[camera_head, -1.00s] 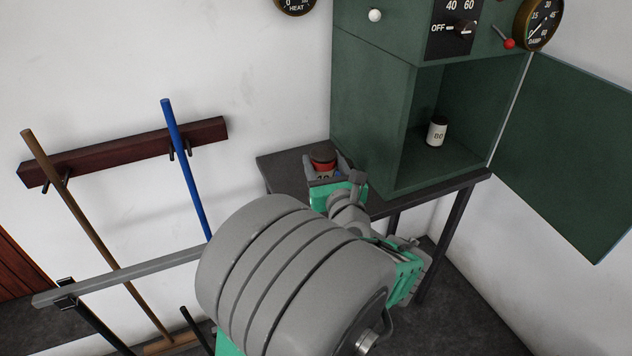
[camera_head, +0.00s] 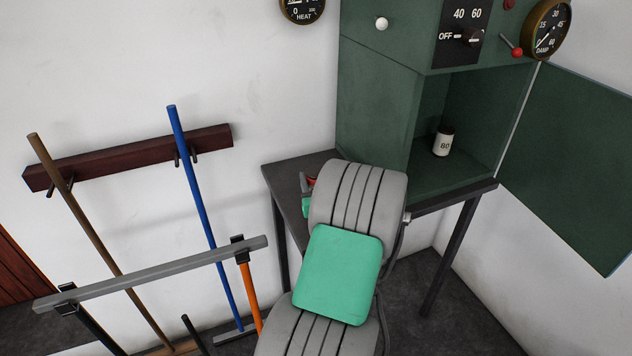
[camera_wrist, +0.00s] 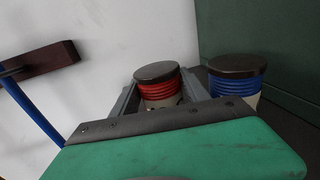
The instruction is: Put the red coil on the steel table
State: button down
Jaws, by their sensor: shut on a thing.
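The red coil (camera_wrist: 160,92), with a dark round cap and red windings, is between the two grey fingers of my gripper (camera_wrist: 157,95) in the wrist view. My gripper is shut on it, and it looks upright. In the head view only a little of the red coil (camera_head: 311,181) shows past my arm, over the left part of the dark steel table (camera_head: 284,178). I cannot tell whether its base touches the table. A blue coil (camera_wrist: 237,82) with a dark cap stands just right of it in the wrist view; my arm hides it in the head view.
A green cabinet (camera_head: 378,100) stands on the table with its door (camera_head: 575,150) swung open to the right. A pale dark-capped coil (camera_head: 443,142) stands inside. A grey rail (camera_head: 150,272) and long-handled tools (camera_head: 192,190) are at the left.

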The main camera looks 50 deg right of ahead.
jog(key=shift+f, duration=0.25)
jog(key=c, duration=0.6)
grip_release()
jog(key=shift+o, duration=0.2)
